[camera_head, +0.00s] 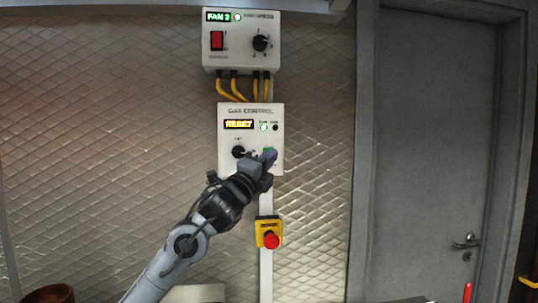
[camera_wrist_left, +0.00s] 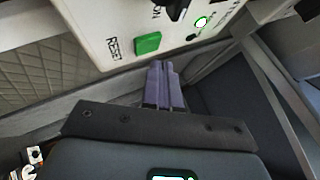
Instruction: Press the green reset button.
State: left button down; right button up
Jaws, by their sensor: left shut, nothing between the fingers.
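The green reset button (camera_wrist_left: 147,43) is a square on the lower part of the white gas control box (camera_head: 231,110), beside the printed word RESET. In the head view the button (camera_head: 269,151) is partly hidden behind my left gripper (camera_head: 270,158). My left gripper also shows in the left wrist view (camera_wrist_left: 159,66), with its purple fingers together and nothing between them. Its fingertips are close to the button, just off it in the wrist picture; I cannot tell whether they touch the box. The box display reads RESET in yellow. My right gripper is not in view.
A fan control box (camera_head: 242,55) with a red switch hangs above, joined by yellow cables (camera_head: 235,88). A black knob (camera_head: 238,152) sits left of the button. A red emergency button (camera_head: 271,241) on a yellow box is below. A grey door (camera_head: 433,150) stands at right.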

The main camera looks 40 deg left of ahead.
pick_arm(q)
jog(key=shift+w+a+p, duration=0.4)
jog(key=shift+w+a, duration=0.2)
jog(key=shift+a, duration=0.1)
dwell(1.7)
jog(key=shift+s+d, duration=0.1)
jog(key=shift+d, duration=0.05)
jog(key=shift+s+d+b, duration=0.35)
jog(key=shift+s+d, duration=0.15)
jog(key=shift+s+d, duration=0.1)
jog(key=s+d, duration=0.1)
jog(key=s+d+b, duration=0.1)
jog(key=s+d, duration=0.1)
jog(key=shift+s+d, duration=0.1)
jog(key=shift+d, duration=0.2)
dwell(0.4)
dwell(0.7)
